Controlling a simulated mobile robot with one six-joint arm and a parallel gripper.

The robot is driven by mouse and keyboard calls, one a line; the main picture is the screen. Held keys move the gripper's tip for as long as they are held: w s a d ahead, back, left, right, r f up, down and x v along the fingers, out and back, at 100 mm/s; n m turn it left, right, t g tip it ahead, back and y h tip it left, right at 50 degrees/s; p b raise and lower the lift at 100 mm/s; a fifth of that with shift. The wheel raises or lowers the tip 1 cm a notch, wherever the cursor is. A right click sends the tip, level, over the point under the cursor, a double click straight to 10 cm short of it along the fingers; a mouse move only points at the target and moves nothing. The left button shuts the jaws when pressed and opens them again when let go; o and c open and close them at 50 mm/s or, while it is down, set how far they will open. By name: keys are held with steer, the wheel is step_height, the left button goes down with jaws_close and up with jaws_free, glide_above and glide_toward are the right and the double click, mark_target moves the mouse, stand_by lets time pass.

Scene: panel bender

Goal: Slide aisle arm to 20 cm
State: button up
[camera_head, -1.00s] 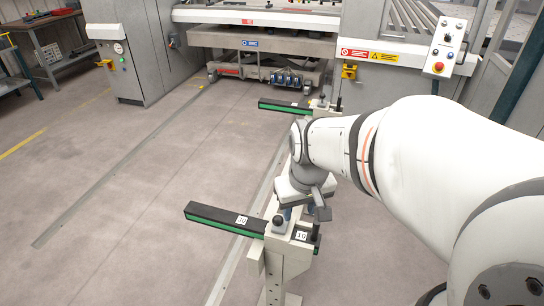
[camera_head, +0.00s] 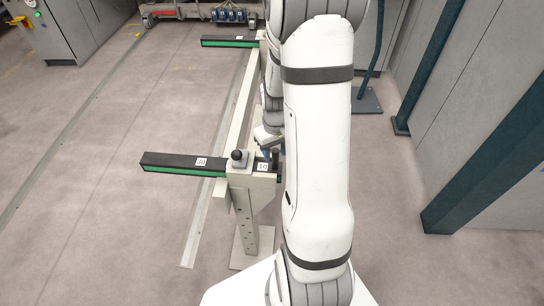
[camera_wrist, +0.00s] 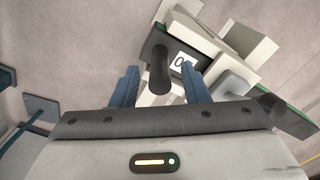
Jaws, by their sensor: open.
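The near support arm (camera_head: 172,161) is a black bar with a green side. It lies across a pale bracket on a post and reaches out to the left. A black knob (camera_head: 238,157) stands on the bracket, and small number labels sit on either side of the knob. In the wrist view, an upright black handle (camera_wrist: 160,72) stands on the arm's end beside a label, of which a 0 is readable. My gripper (camera_wrist: 160,67) is open, its blue fingers on either side of the handle with gaps showing. In the head view my arm partly hides this end.
A second black and green arm (camera_head: 228,42) stands farther back on the same pale rail (camera_head: 238,105). A floor strip runs along the left. Grey panels with dark green posts (camera_head: 480,140) stand on the right. The floor at left is clear.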

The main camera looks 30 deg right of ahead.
steer(key=shift+f, duration=1.15)
jaws_close()
